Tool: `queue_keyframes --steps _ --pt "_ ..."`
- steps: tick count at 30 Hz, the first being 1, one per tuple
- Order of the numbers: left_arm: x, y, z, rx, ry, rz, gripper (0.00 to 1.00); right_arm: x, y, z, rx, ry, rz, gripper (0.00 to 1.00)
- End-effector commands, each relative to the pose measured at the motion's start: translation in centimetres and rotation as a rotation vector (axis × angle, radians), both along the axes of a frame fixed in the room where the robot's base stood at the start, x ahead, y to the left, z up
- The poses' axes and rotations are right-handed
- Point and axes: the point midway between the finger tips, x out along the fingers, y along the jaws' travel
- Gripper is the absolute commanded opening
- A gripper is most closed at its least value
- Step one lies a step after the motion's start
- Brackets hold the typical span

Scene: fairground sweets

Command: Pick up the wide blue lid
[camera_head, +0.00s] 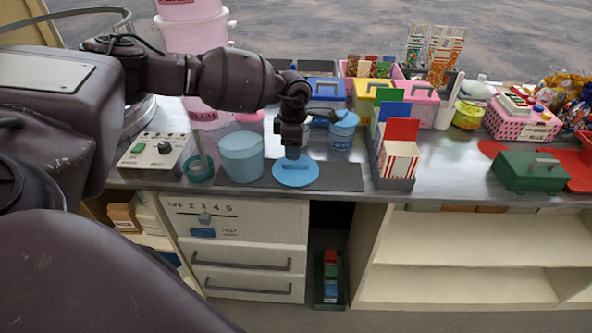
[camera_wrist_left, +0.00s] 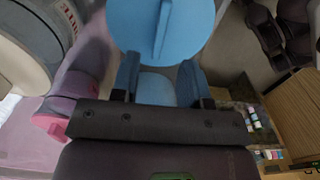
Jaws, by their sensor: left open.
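The wide blue lid (camera_head: 297,178) is a flat round disc with an upright ridge handle on top. It lies on a dark mat on the counter, right of the light blue bucket. In the left wrist view the lid (camera_wrist_left: 190,28) shows at the top, with its ridge pointing toward the fingers. My left gripper (camera_head: 292,152) points down just above the lid's far part. In the left wrist view my left gripper (camera_wrist_left: 158,80) is open, its two fingers apart; a blue surface behind them is hard to identify. My right gripper is not in view.
The light blue bucket (camera_head: 241,160) stands left of the lid, a smaller blue tub (camera_head: 343,130) behind it to the right. A striped popcorn box (camera_head: 399,162) in a grey holder stands to the right. The dark mat (camera_head: 340,177) is bare right of the lid.

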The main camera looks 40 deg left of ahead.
Motion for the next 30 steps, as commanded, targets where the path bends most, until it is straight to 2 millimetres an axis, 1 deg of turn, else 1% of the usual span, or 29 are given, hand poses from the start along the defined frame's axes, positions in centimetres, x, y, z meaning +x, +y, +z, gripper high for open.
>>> queue_keyframes --steps 5,12,15,22,23,30 --pt "0.1 -0.2 -1.0 -0.001 0.0 -0.001 0.41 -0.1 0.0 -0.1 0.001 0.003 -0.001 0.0" --pt "0.4 -0.5 -4.3 -0.002 0.003 0.0 0.41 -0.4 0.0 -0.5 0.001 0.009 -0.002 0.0" --pt "0.4 -0.4 -5.2 -0.002 0.001 0.001 0.41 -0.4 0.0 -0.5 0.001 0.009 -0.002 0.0" --pt "0.4 -0.4 -5.3 -0.002 -0.001 0.0 0.41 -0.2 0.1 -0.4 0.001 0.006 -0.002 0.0" --pt "0.4 -0.4 -5.3 -0.002 -0.001 0.0 0.38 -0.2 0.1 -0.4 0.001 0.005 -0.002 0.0" --pt "0.4 -0.4 -5.3 -0.002 -0.001 0.001 0.02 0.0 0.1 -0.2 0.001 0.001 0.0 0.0"
